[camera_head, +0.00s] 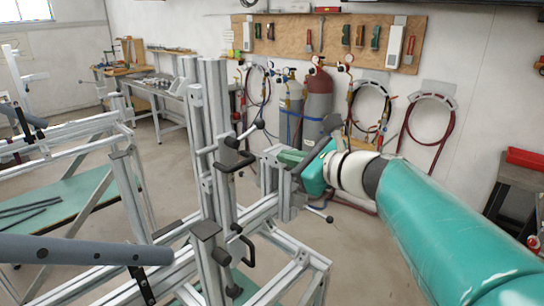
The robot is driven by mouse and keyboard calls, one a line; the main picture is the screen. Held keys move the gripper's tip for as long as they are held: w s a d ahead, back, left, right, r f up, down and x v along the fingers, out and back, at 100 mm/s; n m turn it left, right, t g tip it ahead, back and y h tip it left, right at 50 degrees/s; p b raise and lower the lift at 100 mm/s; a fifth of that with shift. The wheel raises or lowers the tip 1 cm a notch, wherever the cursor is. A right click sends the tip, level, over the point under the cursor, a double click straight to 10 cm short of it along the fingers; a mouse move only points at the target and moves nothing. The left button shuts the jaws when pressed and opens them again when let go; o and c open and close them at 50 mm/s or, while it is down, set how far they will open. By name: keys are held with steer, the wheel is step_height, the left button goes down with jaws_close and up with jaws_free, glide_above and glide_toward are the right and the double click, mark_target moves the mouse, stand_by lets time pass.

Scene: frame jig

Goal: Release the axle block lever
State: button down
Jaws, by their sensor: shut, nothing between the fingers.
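The frame jig (211,130) of aluminium profiles stands in front of me, with tall twin posts and lower horizontal rails. Several levers and handles sit on it. A thin metal lever with a black ball end (259,125) is on the right side of the posts, above a black handle (238,161). Another ball-ended lever (319,214) sticks out to the lower right, below a grey block on the jig. I cannot tell which one is the axle block lever. My gripper (303,168) comes in from the right beside this grey block. It is shut and empty; its fingertips are partly hidden.
A black loop handle (243,246) and a grey padded bar (85,250) are on the near part of the jig. Gas cylinders (318,105) and hoses stand by the back wall. A workbench (160,90) is at the back left. Open floor lies behind the jig.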

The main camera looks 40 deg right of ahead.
mark_target(246, 133)
steer(key=w+a+r, duration=0.1)
steer(key=w+r, duration=0.1)
steer(key=w, duration=0.4)
steer(key=shift+a+r, duration=0.3)
steer(key=shift+a, duration=0.05)
